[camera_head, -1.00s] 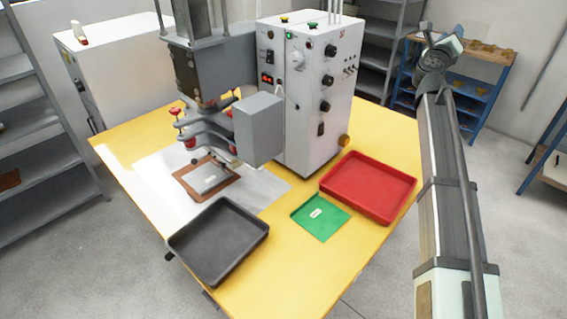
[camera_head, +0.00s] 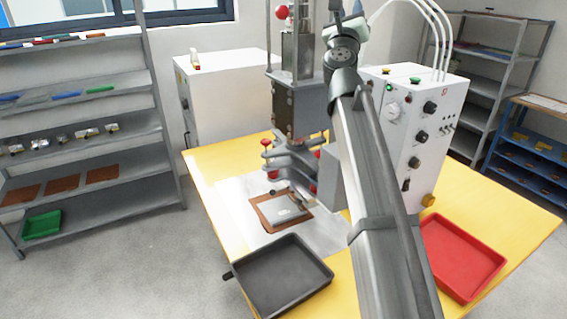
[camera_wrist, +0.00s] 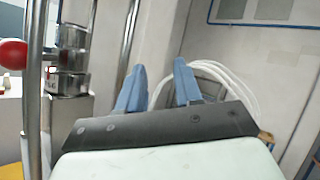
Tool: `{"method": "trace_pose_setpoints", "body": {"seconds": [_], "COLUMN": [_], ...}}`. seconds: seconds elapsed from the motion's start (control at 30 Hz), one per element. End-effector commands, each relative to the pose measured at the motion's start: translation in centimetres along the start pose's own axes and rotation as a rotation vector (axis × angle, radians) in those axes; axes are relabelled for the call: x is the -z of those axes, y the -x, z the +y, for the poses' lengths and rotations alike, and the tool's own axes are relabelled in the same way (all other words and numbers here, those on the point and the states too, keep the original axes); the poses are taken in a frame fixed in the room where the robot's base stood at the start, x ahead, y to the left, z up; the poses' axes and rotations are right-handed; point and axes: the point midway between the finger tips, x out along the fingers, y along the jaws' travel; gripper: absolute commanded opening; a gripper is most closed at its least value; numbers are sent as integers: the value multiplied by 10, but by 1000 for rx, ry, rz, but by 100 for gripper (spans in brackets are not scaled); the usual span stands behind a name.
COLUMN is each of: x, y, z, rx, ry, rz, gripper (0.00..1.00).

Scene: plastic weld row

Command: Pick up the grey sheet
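The grey sheet (camera_head: 286,212) is a small flat piece with a pale label. It lies on a brown board (camera_head: 264,212) on the white plate of the welding press, close under the press head. My gripper (camera_head: 346,10) is at the top of the head view, high up and well away from the sheet. In the wrist view my gripper (camera_wrist: 159,72) shows two blue fingers standing apart with nothing between them. The sheet is not in the wrist view.
The press (camera_head: 300,95) with red knobs overhangs the sheet. A white control box (camera_head: 410,125) stands to its right. A black tray (camera_head: 280,277) lies in front, a red tray (camera_head: 462,258) at right. My arm hides the table between them. A grey shelf (camera_head: 80,130) stands at left.

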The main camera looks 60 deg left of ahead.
Motion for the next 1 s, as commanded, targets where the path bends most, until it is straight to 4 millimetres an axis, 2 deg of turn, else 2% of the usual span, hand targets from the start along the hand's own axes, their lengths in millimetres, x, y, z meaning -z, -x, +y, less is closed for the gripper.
{"method": "trace_pose_setpoints", "body": {"seconds": [0.03,0.1,0.2,0.4,0.63,0.73,1.0], "x": [-26,-57,-91,-142,-189,-199,-174], "y": [6,15,27,48,69,76,80], "z": [22,46,73,108,142,168,230], "rx": [-29,-63,-102,-160,-223,-291,-488], "ry": [-34,-78,-130,-205,-268,-244,-62], "rz": [-25,-54,-85,-130,-170,-201,-260], "gripper": [35,35,35,35,35,35,35]}}
